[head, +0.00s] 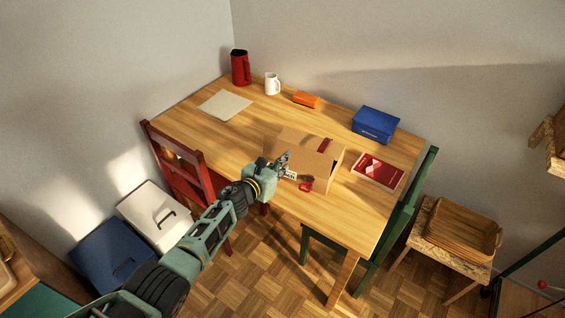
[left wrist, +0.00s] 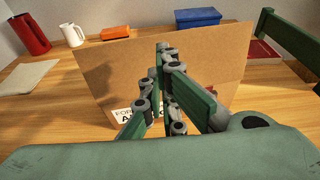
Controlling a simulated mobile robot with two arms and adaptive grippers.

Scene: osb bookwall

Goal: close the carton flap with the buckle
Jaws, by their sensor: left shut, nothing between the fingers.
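The brown cardboard carton (head: 321,181) stands on the wooden table, toward its front edge. A dark red strap piece (head: 324,145) lies on its top, and a red buckle part (head: 305,187) hangs at its front. A dark gap shows at the top's right side. In the left wrist view a broad cardboard panel (left wrist: 105,72) stands in front of my gripper, with a printed label low on it. My left gripper (head: 284,158) is shut and empty at the carton's left front; whether it touches the cardboard I cannot tell. My right gripper is not in view.
On the table (head: 215,135) are a red jug (head: 240,68), white mug (head: 272,84), orange item (head: 306,99), blue box (head: 376,124) and red book (head: 379,170). A red chair (head: 182,168) and a green chair (head: 408,225) flank it. The table's left middle is clear.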

